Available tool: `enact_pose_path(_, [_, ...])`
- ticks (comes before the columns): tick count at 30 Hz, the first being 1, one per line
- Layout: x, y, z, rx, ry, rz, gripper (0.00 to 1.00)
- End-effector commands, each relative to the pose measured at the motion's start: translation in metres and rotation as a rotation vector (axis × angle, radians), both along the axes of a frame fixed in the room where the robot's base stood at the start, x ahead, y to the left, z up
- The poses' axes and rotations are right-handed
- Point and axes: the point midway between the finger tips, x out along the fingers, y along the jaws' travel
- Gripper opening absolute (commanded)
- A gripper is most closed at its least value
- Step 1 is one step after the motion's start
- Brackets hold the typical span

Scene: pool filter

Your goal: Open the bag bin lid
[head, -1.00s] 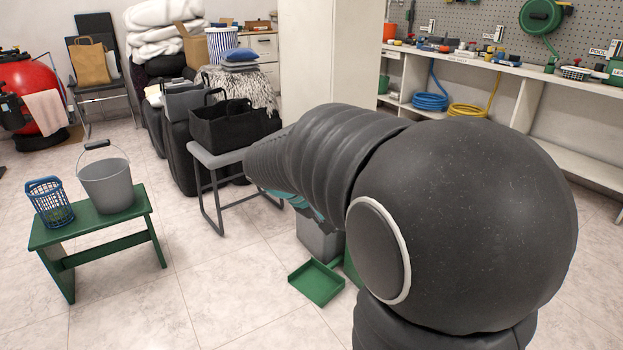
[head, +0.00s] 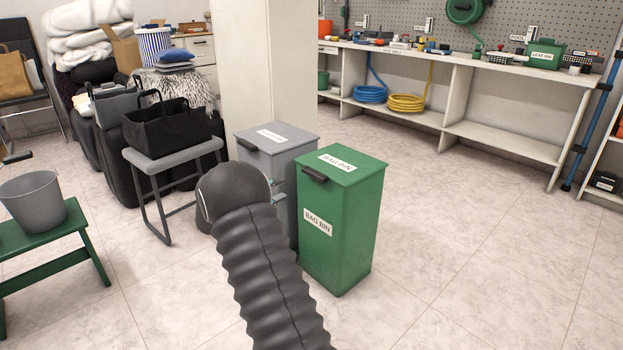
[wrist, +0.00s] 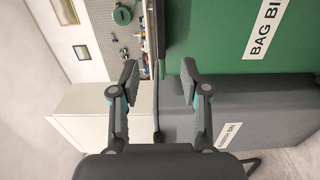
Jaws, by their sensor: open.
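The green bag bin (head: 340,235) stands upright on the tiled floor in the head view. Its lid (head: 350,167) lies flat and shut, with a dark handle (head: 314,174) at the front edge. The bin also fills the upper right of the wrist view (wrist: 225,35), with its label turned sideways. My gripper (wrist: 159,78) is open and empty in the wrist view. In the head view my arm mostly hides the gripper, left of the green bin.
A grey bin (head: 272,138) stands close beside the green bin, on its left. A grey stool (head: 150,168) with a black bag (head: 160,125) and a green bench (head: 50,245) with a bucket (head: 33,200) are left. The floor to the right is clear.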

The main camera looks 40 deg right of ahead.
Motion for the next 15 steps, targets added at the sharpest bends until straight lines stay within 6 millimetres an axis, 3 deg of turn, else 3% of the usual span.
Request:
enact_pose_path(5, [0.002, -0.017, -0.001, -0.003, 0.000, 0.000, 0.46])
enact_pose_path(15, [0.006, -0.079, 0.000, -0.002, 0.001, -0.001, 0.46])
